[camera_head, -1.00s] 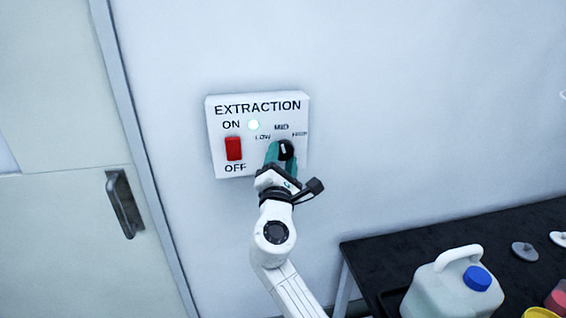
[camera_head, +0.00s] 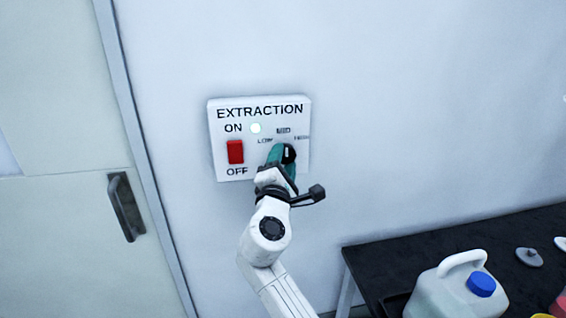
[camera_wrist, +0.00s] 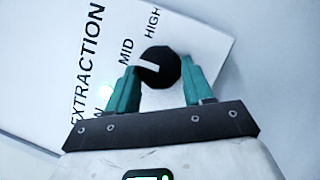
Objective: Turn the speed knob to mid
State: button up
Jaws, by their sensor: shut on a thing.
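The black speed knob (camera_head: 289,154) sits at the lower right of a white EXTRACTION box (camera_head: 218,168) on the wall, below the labels LOW, MID and HIGH. It also shows in the wrist view (camera_wrist: 166,80). Its white mark points up the panel, roughly toward MID. My gripper (camera_head: 282,155) is at the knob, its teal fingers one on each side in the wrist view (camera_wrist: 160,76), shut on it. The fingers and wrist hide the knob's lower part in the head view.
A red switch (camera_head: 235,152) and a glowing pale lamp (camera_head: 255,128) are left of the knob. A door handle (camera_head: 126,207) is further left. A black table (camera_head: 400,255) at the lower right holds a jug (camera_head: 450,292) with a blue cap.

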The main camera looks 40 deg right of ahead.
jog(key=o, duration=1)
jog(key=shift+s+a, duration=0.1)
jog(key=b+v, duration=0.2)
jog(key=v, duration=0.8)
jog(key=shift+s+a+f, duration=0.15)
jog(key=shift+s, duration=0.1)
jog(key=s+d+f+m+g+y, duration=0.1)
jog(key=s+f+m+g+y, duration=0.3)
jog(key=f, duration=0.6)
jog(key=s+d+f+m+g+y, duration=0.1)
jog(key=s+f+m+y, duration=0.2)
jog(key=s+f, duration=0.55)
jog(key=s+a+f+m+g+y, duration=0.2)
jog(key=s+a+f+y, duration=0.1)
jog(key=s+f, duration=0.2)
jog(key=s+a+f+m+g+y, duration=0.2)
jog(key=s+a+f+y, duration=0.1)
jog(key=s+f, duration=0.2)
jog(key=s+a+f+m+g+y, duration=0.1)
jog(key=s+a+f+m+y, duration=0.1)
jog(key=s+f, duration=0.3)
jog(key=shift+s+a+f+g+y, duration=0.2)
jog(key=shift+a+f+y, duration=0.1)
jog(key=shift+a+f, duration=0.1)
jog(key=shift+s+a+f+g+y, duration=0.2)
jog(key=shift+a+f+y, duration=0.1)
jog(key=shift+a, duration=0.1)
